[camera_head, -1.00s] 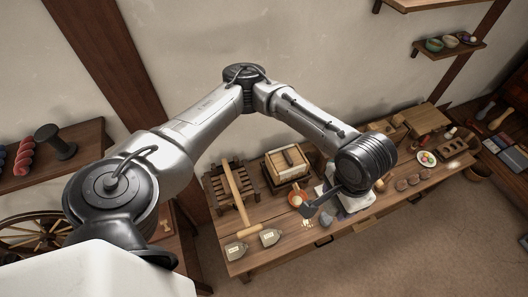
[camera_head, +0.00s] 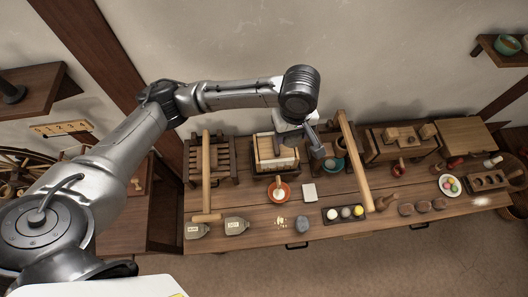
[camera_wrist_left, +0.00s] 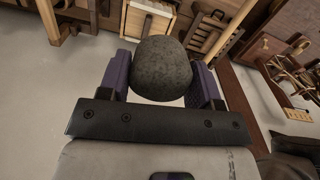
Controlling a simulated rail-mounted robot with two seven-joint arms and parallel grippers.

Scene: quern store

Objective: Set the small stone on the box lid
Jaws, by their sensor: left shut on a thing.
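My left gripper (camera_head: 308,138) is above the back of the workbench, close to the right side of the wooden box (camera_head: 263,166). The box has a pale wooden lid (camera_head: 272,148). In the left wrist view a dark grey, rounded stone (camera_wrist_left: 162,70) sits between the purple finger pads, and the gripper is shut on it. In the head view the held stone cannot be made out clearly. In the wrist view the box (camera_wrist_left: 150,14) shows beyond the stone, apart from it. My right gripper is not in view.
A slatted rack (camera_head: 226,164) stands left of the box. An orange bowl (camera_head: 278,191), a white block (camera_head: 309,192) and another grey stone (camera_head: 302,224) lie in front.

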